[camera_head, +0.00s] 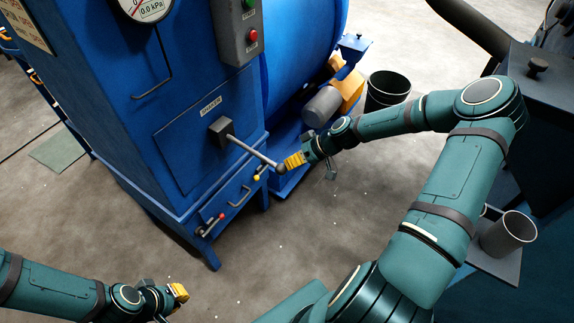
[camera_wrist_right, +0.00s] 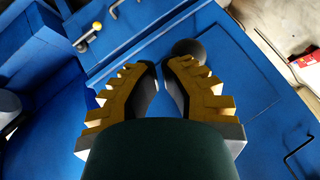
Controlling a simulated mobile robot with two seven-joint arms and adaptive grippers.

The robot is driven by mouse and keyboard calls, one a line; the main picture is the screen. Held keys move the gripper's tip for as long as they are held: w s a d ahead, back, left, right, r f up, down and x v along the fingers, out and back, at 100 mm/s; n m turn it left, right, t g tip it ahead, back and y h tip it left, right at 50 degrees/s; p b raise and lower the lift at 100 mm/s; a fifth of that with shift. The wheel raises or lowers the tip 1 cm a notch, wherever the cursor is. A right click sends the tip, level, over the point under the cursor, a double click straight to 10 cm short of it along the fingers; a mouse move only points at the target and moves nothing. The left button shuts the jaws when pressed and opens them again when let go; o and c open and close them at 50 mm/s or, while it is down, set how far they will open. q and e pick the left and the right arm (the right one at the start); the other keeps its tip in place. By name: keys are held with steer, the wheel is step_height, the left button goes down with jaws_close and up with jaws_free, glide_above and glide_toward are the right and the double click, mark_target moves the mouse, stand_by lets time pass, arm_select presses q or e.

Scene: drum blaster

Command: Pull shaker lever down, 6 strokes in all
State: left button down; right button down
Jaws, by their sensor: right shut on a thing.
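The shaker lever (camera_head: 252,152) is a grey rod that comes out of a dark pivot block under the SHAKER label on the blue cabinet. In the head view it slants right and down to a dark ball knob (camera_head: 281,168). My right gripper (camera_head: 289,162), with yellow ribbed fingers, is shut on the lever at its knob end. In the right wrist view the dark knob (camera_wrist_right: 188,48) shows at the fingertips, partly hidden by one finger of the gripper (camera_wrist_right: 161,68). My left gripper (camera_head: 181,292) is low at the left, away from the cabinet; its opening is unclear.
The blue cabinet (camera_head: 110,90) has a lower drawer handle (camera_head: 239,197), a red-knobbed latch (camera_head: 213,224) and a yellow-knobbed latch (camera_head: 259,176) close by the lever. A dark bin (camera_head: 388,90) stands behind my right arm. The floor in front is clear.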

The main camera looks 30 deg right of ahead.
steer(key=v, duration=0.8)
steer(key=shift+s+d+r, duration=0.15)
steer(key=shift+d+r, duration=0.1)
arm_select(q)
steer(key=shift+r, duration=0.1)
